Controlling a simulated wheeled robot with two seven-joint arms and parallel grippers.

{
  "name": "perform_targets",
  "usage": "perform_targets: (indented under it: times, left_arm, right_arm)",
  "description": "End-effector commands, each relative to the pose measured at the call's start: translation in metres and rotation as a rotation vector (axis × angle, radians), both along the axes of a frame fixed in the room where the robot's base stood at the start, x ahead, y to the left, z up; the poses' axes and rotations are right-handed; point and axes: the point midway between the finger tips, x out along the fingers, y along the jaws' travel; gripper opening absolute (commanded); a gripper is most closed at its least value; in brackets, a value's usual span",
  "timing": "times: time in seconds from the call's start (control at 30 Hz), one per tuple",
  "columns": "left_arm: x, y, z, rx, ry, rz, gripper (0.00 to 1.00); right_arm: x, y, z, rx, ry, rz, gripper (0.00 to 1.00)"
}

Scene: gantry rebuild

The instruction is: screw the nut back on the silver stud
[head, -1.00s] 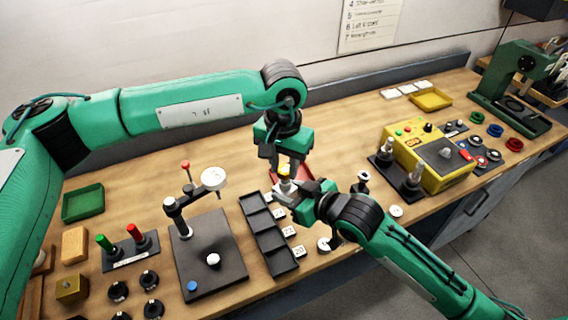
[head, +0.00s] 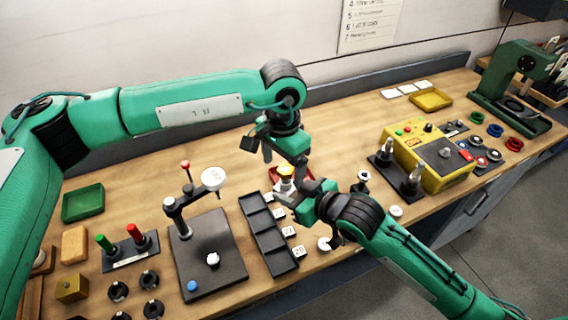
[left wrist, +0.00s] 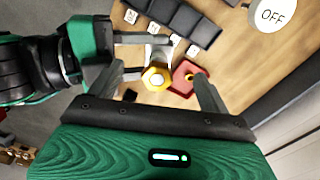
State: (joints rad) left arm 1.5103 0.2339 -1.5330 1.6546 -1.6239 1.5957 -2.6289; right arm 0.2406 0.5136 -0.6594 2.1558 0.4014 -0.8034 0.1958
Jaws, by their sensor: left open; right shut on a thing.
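The yellow hex nut (head: 286,170) sits at the top of a silver-white stud piece (head: 284,187). In the left wrist view the nut (left wrist: 157,79) has a pale round centre showing through it. How far it is threaded I cannot tell. My right gripper (head: 291,196) is shut on the silver piece below the nut and holds it upright. My left gripper (head: 285,158) is open just above, its fingers on either side of the nut and apart from it; they also flank the nut in the left wrist view (left wrist: 158,78).
A red tray (head: 306,173) lies just behind the held piece, with a small brass-coloured thing in it in the wrist view. A black compartment tray (head: 268,240) with white number tags is to the left. A yellow control box (head: 432,160) stands to the right.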

Motion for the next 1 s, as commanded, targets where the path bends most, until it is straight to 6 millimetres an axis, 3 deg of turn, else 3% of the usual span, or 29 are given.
perform_targets:
  times: [0.5,1.0]
  left_arm:
    - [-0.0063,-0.0067,0.0007,-0.013,0.008,0.013,0.91]
    - [-0.0053,-0.0075,0.0015,-0.021,0.005,0.518,0.91]
  right_arm:
    - [0.0001,0.0022,0.0016,0.004,-0.002,0.003,0.0]
    - [-0.0022,0.005,0.0021,0.007,-0.003,0.01,0.0]
